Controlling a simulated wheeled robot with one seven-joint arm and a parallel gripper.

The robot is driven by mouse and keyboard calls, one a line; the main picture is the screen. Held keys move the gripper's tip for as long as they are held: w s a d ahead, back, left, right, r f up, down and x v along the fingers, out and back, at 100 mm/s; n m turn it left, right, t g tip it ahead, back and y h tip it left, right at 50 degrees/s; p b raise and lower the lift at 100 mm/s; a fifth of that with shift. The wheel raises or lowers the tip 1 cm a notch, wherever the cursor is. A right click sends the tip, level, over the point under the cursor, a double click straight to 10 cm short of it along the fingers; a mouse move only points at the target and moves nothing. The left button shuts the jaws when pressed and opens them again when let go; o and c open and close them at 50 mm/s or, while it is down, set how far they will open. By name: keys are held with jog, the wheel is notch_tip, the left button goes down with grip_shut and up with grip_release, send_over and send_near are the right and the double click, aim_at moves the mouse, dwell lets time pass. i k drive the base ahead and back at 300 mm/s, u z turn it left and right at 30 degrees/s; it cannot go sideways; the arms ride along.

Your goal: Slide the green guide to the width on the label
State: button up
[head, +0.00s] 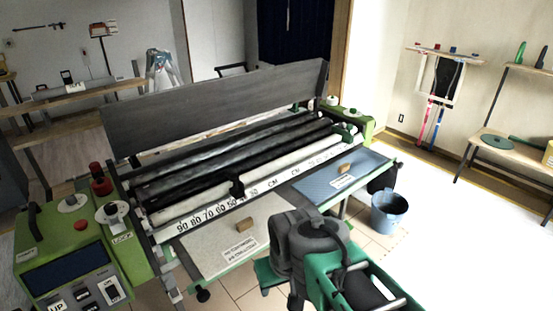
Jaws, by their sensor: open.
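The wallpaper paster has long dark and pale rollers and a white ruler strip (205,212) along its front, with numbers falling from 90 at the left and "CM" near the middle. A small green block (345,131), which looks like the green guide, sits near the right end of the rollers. A black block (237,187) sits on the strip left of the middle.
A green control box (75,245) with knobs stands at the left. A blue bucket (389,213) stands on the floor at the right, with clear floor beyond it.

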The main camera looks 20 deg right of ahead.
aim_at(347, 137)
jog(key=z, duration=1.65)
jog(key=i, duration=1.8)
jog(key=u, duration=2.7)
